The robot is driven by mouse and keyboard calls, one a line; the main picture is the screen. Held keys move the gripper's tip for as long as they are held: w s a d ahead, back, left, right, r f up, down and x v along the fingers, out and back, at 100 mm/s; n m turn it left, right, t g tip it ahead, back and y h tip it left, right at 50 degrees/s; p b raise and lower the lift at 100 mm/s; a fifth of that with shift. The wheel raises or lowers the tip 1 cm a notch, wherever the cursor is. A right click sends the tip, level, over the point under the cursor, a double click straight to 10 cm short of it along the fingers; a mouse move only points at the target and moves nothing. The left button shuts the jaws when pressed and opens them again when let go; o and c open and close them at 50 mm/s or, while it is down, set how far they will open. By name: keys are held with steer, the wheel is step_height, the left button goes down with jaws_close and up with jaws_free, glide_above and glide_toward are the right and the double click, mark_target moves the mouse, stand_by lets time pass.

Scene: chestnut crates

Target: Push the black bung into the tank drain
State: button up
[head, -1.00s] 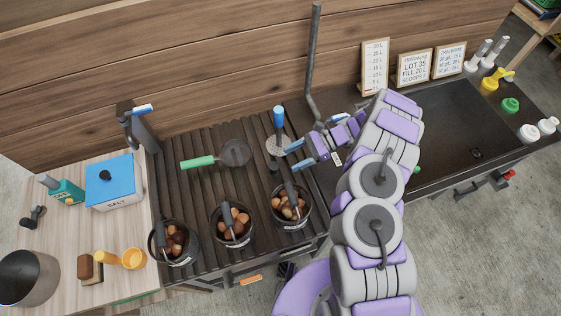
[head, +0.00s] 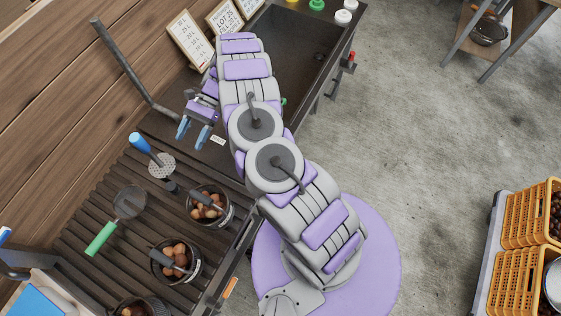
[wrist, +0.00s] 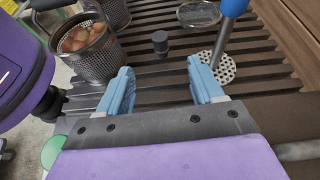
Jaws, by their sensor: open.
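The black bung (wrist: 160,42) is a small dark cylinder standing upright on the slatted rack in the wrist view. In the head view it shows as a small dark spot (head: 171,187) beside the blue-handled skimmer. My gripper (head: 193,133) is open and empty, over the right end of the rack, apart from the bung. In the wrist view its two blue fingers (wrist: 160,82) point toward the bung, which lies beyond and between them. The dark tank (head: 285,45) is behind my arm, partly hidden. A small dark mark on its floor looks like the drain (head: 318,57).
The blue-handled skimmer (wrist: 222,68) stands close to the bung, by the right finger. Baskets of chestnuts (head: 208,206) line the rack's front edge. A green-handled strainer (head: 130,202) lies on the slats. A bent grey pipe (head: 125,65) rises behind the rack. Signs (head: 190,38) stand behind the tank.

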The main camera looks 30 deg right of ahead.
steer(key=s+r+n+h, duration=0.2)
steer(key=s+r+n, duration=0.2)
steer(key=s+r, duration=0.5)
steer(key=s+r+n+h, duration=0.3)
steer(key=s+r, duration=0.2)
steer(key=r, duration=0.9)
steer(key=s+d+r+n+t+h, duration=0.1)
steer(key=s+d+n+t+h, duration=0.1)
steer(key=s+d, duration=0.5)
steer(key=s+d+r+n+t+h+b, duration=0.1)
steer(key=s+d, duration=0.6)
steer(key=s, duration=0.7)
steer(key=n+t+h, duration=0.1)
steer(key=t+h, duration=0.1)
steer(key=h, duration=0.1)
steer(key=shift+r, duration=0.15)
steer(key=shift+s+a, duration=0.1)
